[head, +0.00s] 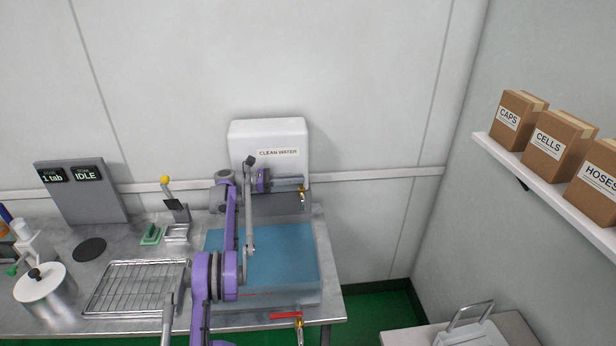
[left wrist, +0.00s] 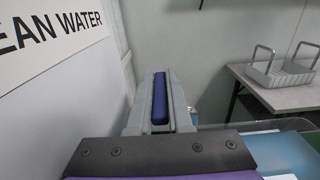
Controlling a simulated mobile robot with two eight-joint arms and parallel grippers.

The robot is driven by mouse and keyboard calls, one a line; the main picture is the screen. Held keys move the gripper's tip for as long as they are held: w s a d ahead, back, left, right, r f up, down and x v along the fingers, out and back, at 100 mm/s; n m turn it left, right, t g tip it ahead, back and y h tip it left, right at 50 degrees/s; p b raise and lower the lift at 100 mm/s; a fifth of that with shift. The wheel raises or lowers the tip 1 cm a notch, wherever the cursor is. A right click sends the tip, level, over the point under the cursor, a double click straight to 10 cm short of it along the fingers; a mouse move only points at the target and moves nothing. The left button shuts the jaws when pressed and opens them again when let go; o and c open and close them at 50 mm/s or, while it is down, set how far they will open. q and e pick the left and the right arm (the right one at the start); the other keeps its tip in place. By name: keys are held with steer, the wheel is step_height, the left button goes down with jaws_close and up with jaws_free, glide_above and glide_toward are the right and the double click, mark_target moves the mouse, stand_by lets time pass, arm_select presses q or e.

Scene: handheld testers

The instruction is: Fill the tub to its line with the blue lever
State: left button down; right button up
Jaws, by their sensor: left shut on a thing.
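The clear tub (head: 305,297) stands at the right end of the metal bench with blue water in it. A short red line (head: 256,294) shows on its front wall; I cannot tell exactly how the water surface stands to it. Behind it is the white CLEAN WATER tank (head: 268,131) with a brass tap (head: 303,194). My left gripper (head: 300,184) is at this tap, above the tub's back. In the left wrist view it is shut on the blue lever (left wrist: 160,99), which lies between its fingers. In the head view the gripper hides the lever. My right gripper is out of view.
A red lever (head: 286,315) with a brass tap is low at the tub's front. Left of the tub are a wire rack (head: 135,287), a lidded pot (head: 45,292) and a display panel (head: 80,190). A shelf of boxes (head: 558,145) hangs at the right.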

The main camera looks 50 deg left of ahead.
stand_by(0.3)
arm_select(q)
steer(key=c, duration=0.8)
jaws_free()
steer(key=shift+c, duration=0.2)
steer(key=v, duration=1)
steer(key=shift+s+a, duration=0.25)
steer(key=shift+a, duration=0.1)
steer(key=shift+r, duration=0.1)
